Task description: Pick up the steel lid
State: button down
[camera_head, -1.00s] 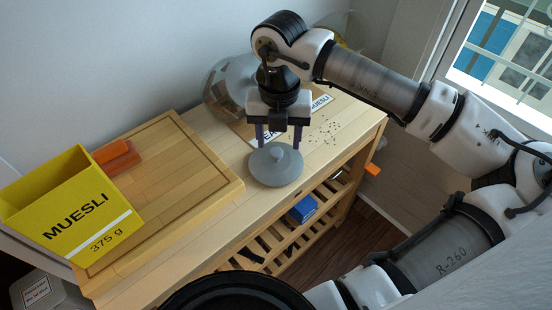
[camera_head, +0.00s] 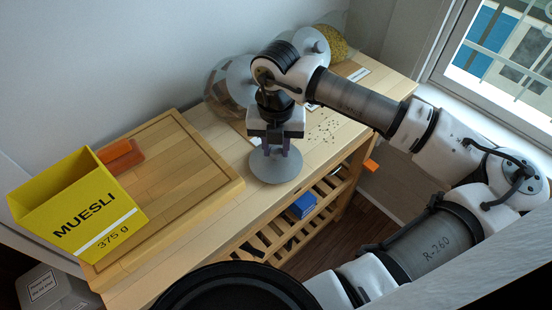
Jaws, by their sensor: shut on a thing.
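The steel lid (camera_head: 276,169) is a round grey disc near the front edge of the wooden bench top, at the middle of the head view. My gripper (camera_head: 276,150) points down over it, with its dark purple fingers close together at the lid's centre. The fingers are shut on the lid's knob, which they hide. The lid looks level. I cannot tell whether its rim is still touching the bench.
A yellow muesli box (camera_head: 78,207) stands on a wooden cutting board (camera_head: 190,170) at left, with an orange block (camera_head: 120,156) behind it. Glass jars, one with yellow grains (camera_head: 329,42), stand at the back. A blue box (camera_head: 301,206) lies on the slatted shelf below.

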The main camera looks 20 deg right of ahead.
aim_at(276, 150)
jog(key=shift+r, duration=0.1)
notch_tip(276, 150, up, 20)
jog(key=b, duration=0.4)
dwell(0.3)
jog(key=c, duration=1.8)
grip_release()
grip_shut()
